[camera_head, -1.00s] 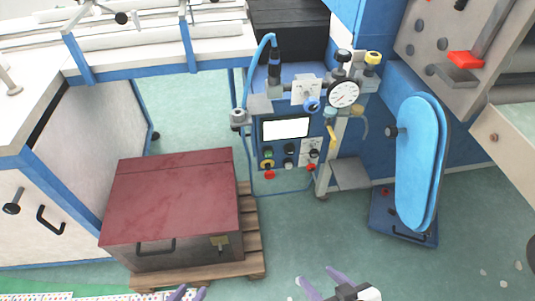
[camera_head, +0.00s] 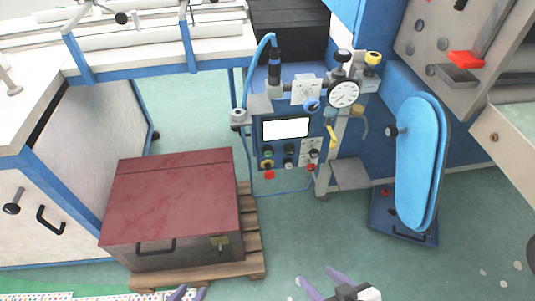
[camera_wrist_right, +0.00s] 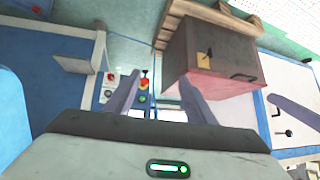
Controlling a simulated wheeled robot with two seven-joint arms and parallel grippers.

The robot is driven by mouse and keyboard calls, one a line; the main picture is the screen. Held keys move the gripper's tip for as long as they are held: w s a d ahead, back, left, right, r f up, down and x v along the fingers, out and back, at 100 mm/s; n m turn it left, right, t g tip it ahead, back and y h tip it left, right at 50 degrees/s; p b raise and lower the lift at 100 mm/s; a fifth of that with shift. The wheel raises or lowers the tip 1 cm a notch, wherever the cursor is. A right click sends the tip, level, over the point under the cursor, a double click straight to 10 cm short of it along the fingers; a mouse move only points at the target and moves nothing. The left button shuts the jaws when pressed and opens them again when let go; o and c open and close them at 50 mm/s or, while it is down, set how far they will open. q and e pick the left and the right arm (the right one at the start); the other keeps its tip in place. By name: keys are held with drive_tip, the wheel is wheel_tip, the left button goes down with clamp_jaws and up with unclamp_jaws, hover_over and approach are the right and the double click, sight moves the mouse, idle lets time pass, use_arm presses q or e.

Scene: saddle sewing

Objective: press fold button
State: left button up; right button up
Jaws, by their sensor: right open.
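The control panel (camera_head: 286,150) stands at the middle back on a blue machine, with a lit white screen (camera_head: 286,128) above a row of knobs and buttons. A red button (camera_head: 269,175) sits at its lower left and another red one (camera_head: 311,168) at its lower right. No fold label is readable. My right gripper (camera_head: 323,281) is open and empty, low in front of the panel and apart from it. In the right wrist view its fingers (camera_wrist_right: 157,92) are spread, with panel buttons (camera_wrist_right: 143,86) showing between them.
A dark red box (camera_head: 170,195) on a wooden pallet (camera_head: 252,235) stands left of the panel. A blue padded board (camera_head: 418,160) stands to the right. A gauge (camera_head: 343,94) is above the panel. Green floor (camera_head: 290,235) is clear in front of the panel.

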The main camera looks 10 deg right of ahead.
clamp_jaws()
idle(1.5)
